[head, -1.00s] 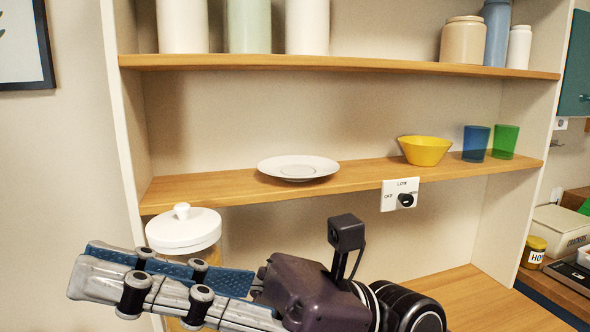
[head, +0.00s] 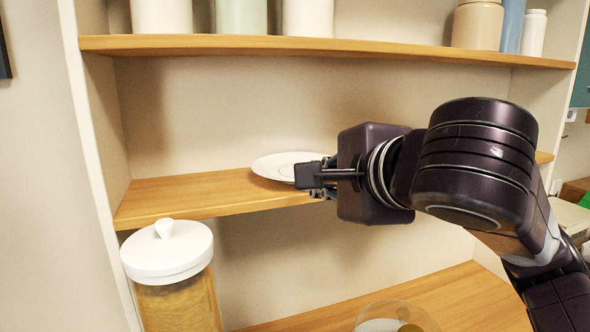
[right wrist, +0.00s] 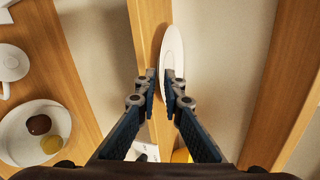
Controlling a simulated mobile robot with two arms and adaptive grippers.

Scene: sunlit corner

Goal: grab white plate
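The white plate (head: 276,164) lies flat on the middle wooden shelf in the head view, its right part hidden behind my right gripper. My right gripper (head: 318,188) is at the plate's front right rim. In the right wrist view the plate (right wrist: 173,45) shows nearly edge-on. The fingertips of the right gripper (right wrist: 161,75) are a little apart, with the plate's near rim at the gap between them. I cannot tell whether either finger touches it. My left gripper is not in view.
The middle shelf (head: 165,198) is clear left of the plate. The upper shelf (head: 300,47) holds several jars. A white-lidded jar (head: 172,255) stands below at left. A dish (right wrist: 22,146) with a brown and a yellow item sits lower down. My arm hides the shelf's right part.

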